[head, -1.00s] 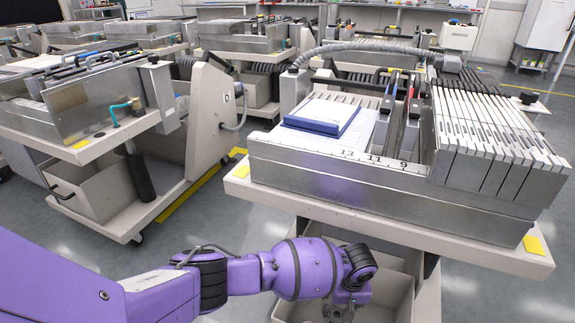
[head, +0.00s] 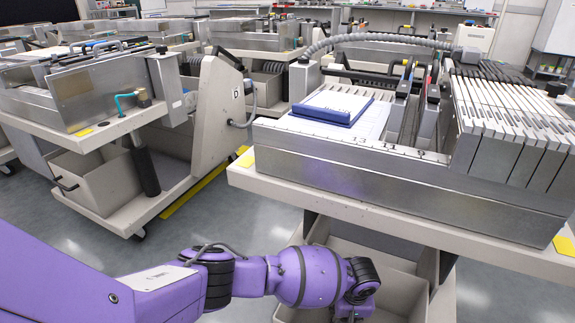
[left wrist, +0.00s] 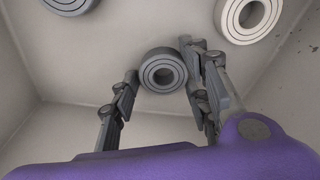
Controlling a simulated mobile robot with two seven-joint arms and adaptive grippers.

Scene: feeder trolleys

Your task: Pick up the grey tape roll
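A grey tape roll (left wrist: 163,71) lies in the left wrist view on the floor of a pale bin, its ring face turned to the camera. My left gripper (left wrist: 162,76) is open, with one finger on either side of the roll in the picture. Whether the fingers touch it or are still above it I cannot tell. In the head view my left gripper (head: 352,311) reaches down into the bin (head: 402,292) under the right-hand trolley, its tips cut off by the lower edge. The rolls are hidden there. My right gripper is not in view.
A darker grey roll (left wrist: 70,4) and a whitish roll (left wrist: 250,14) lie at the top of the left wrist view, apart from the middle one. Bin walls rise on both sides. The trolley's front ledge (head: 400,222) overhangs the bin.

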